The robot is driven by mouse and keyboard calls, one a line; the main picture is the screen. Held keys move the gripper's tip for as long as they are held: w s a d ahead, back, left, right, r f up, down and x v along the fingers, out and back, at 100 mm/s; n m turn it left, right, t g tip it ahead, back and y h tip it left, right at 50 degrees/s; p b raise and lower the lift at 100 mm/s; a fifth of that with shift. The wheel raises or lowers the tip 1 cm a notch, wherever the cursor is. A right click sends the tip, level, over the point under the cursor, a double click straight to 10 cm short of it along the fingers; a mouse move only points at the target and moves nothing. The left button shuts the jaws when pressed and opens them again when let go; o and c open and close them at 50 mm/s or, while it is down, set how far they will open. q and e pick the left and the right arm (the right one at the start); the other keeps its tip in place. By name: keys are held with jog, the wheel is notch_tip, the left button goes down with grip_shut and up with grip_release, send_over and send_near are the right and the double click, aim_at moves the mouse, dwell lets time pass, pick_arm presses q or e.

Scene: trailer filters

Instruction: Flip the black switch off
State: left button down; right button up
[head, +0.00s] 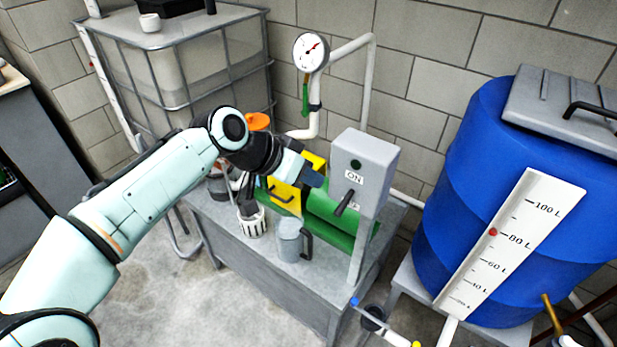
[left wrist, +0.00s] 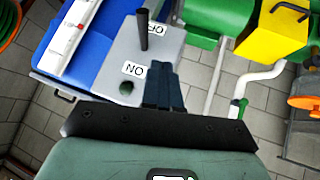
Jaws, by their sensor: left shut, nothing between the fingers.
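The grey switch box (head: 365,165) stands on a post by the bench. Its front has an ON label (head: 353,177), a dark round button above it, and a partly hidden OFF label below. The black switch (head: 343,203) is a lever sticking out between the labels, its tip low and left in the head view. It also shows in the left wrist view (left wrist: 143,30), beside the OFF label (left wrist: 154,29). My left gripper (head: 314,178) is shut and empty, just left of the box near the ON label's height. Its closed fingers (left wrist: 163,72) appear apart from the lever.
A green and yellow machine (head: 335,222) sits behind the box on the grey bench (head: 290,270). A grey jug (head: 289,240) and a white slotted basket (head: 252,224) stand below my left arm. A blue barrel (head: 480,150) is at right. A gauge (head: 310,52) rises behind.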

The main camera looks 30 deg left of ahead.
pick_arm(q)
jog(key=s+f+v, duration=0.1)
jog(key=v, duration=0.9)
jog(key=shift+s+p, duration=0.15)
jog(key=shift+p, duration=0.25)
jog(key=shift+f, duration=0.1)
